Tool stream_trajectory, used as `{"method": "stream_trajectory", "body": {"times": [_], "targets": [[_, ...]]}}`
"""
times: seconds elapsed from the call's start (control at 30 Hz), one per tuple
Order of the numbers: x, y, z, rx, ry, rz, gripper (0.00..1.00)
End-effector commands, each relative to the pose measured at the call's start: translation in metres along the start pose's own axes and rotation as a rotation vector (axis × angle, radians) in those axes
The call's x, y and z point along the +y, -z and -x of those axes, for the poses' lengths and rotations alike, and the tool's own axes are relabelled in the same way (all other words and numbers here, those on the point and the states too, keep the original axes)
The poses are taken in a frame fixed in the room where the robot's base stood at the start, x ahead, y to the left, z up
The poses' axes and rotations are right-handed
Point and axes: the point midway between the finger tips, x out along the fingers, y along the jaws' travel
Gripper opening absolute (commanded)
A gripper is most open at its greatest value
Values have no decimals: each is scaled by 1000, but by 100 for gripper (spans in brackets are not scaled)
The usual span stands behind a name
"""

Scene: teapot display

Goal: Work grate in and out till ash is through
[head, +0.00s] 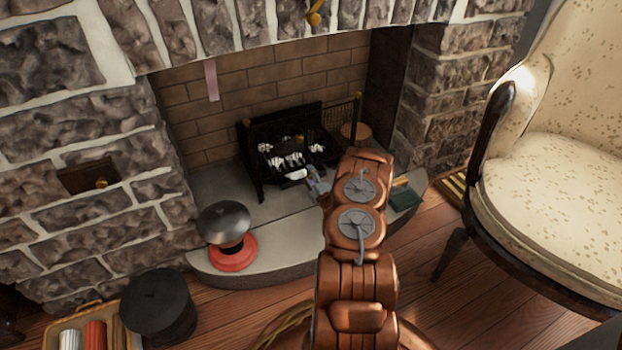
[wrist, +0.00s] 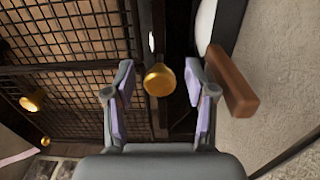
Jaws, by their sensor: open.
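The black grate (head: 258,175) stands in the brick fireplace, with white and dark lumps (head: 287,160) in it. My gripper (head: 314,185) is at its front right, mostly hidden behind my copper arm in the head view. In the wrist view my gripper (wrist: 160,95) is open, its two purple-padded fingers spread. A round brass knob (wrist: 159,80) shows between the fingertips, with a gap on each side. I cannot tell how deep it lies between them. Black wire mesh (wrist: 80,75) fills the left of the wrist view.
A brown block (wrist: 231,80) is close beside the right finger. A red-based pot with a grey dome (head: 224,223) stands on the stone hearth (head: 275,258). A dark green box (head: 404,197) lies at the hearth's right. A cream armchair (head: 550,160) stands right; a black round container (head: 158,308) sits front left.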

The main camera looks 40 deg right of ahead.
Motion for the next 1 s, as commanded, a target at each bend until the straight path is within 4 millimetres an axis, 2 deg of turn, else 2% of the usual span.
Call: {"method": "stream_trajectory", "body": {"times": [0.23, 0.77, 1.0], "targets": [[0, 0, 0, 0, 1, 0, 54], [0, 0, 0, 0, 1, 0, 0], [0, 0, 0, 0, 1, 0, 0]]}}
